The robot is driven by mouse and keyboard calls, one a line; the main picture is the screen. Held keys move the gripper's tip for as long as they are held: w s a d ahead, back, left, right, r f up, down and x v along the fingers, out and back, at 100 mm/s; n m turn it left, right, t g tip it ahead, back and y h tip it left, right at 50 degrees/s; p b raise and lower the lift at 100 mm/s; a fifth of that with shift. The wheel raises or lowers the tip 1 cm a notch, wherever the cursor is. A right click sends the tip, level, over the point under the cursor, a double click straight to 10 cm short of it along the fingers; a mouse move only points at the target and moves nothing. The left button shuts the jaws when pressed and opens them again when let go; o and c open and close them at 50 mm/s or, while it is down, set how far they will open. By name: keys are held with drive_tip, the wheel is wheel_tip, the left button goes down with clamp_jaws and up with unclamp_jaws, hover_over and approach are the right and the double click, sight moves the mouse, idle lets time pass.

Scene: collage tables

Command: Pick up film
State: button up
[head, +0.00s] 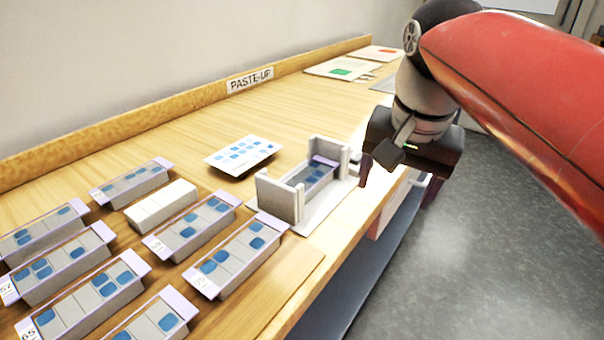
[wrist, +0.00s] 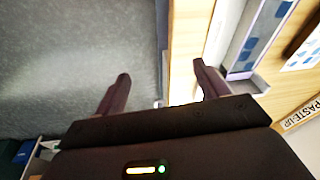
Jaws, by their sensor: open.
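Nothing in view is clearly marked as film, so I cannot tell which piece it is. A grey strip with blue squares and a lilac end (head: 318,178) sits between the upright grey walls of a holder (head: 279,197); it also shows at the upper right of the wrist view (wrist: 262,30). My gripper (head: 398,186) is open and empty, pointing down by the table's front edge, right of the holder. In the wrist view my gripper (wrist: 161,72) has its fingers wide apart, with floor and table edge between them. The right finger appears beside the holder.
Several grey blocks with blue squares and lilac ends (head: 190,228) fill the near table. A plain white block (head: 161,206) stands among them. A white card with blue marks (head: 241,155) lies behind. A green-marked sheet (head: 343,67) lies at the far end. The wood between is clear.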

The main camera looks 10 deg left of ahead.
drive_tip(key=m+g, duration=0.2)
approach(302, 180)
drive_tip(key=shift+w+a+f+h, duration=0.1)
drive_tip(key=shift+a+f+h, duration=0.15)
drive_tip(key=shift+a+h, duration=0.2)
wheel_tip(302, 180, down, 7)
drive_tip(key=shift+r+b, duration=0.1)
drive_tip(key=shift+b, duration=0.65)
drive_tip(key=c, duration=1)
drive_tip(key=shift+c, duration=0.2)
drive_tip(key=shift+r, duration=0.15)
